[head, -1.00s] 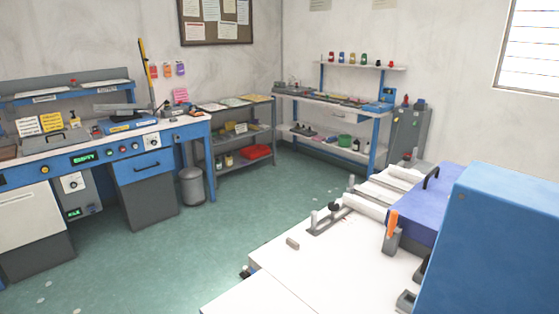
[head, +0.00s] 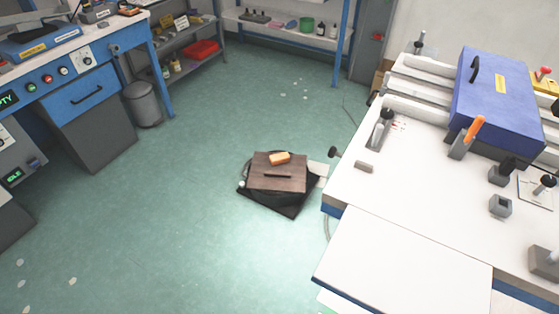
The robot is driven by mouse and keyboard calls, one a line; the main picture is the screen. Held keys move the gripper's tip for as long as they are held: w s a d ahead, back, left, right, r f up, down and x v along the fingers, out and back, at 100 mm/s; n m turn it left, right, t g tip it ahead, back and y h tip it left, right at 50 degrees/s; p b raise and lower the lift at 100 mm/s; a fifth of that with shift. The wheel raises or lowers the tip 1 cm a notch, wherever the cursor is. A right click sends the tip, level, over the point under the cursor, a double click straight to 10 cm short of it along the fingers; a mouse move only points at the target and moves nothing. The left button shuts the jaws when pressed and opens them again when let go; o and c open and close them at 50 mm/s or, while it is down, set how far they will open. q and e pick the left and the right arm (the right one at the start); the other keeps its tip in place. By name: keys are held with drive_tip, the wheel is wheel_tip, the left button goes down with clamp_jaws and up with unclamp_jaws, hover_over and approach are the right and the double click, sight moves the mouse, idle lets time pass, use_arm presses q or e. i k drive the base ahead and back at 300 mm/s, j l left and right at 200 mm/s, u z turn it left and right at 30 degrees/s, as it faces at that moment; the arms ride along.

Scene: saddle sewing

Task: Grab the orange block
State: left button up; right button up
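A small light-orange block (head: 280,158) lies on top of a brown wooden board (head: 277,179). The board rests on a low black base (head: 270,203) on the floor, near the middle of the head view. A dark bar lies across the board in front of the block. An orange-handled tool (head: 474,128) stands tilted in a grey holder on the white table at the right. Neither of my grippers is in view.
The white worktable (head: 400,205) fills the right side, with a blue-purple box (head: 498,98) and several grey fixtures on it. A blue workbench (head: 85,95) and a grey bin (head: 142,104) stand at left. The green floor (head: 160,220) between is clear.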

sight(283, 158)
drive_tip(key=i+j, duration=0.25)
drive_tip(key=j, duration=0.15)
drive_tip(key=i+j+u, duration=0.1)
drive_tip(key=i+j, duration=0.15)
drive_tip(key=j, duration=0.15)
drive_tip(key=i+j+u, duration=0.15)
drive_tip(key=i, duration=0.5)
drive_tip(key=i+j+u, duration=0.2)
drive_tip(key=i, duration=0.45)
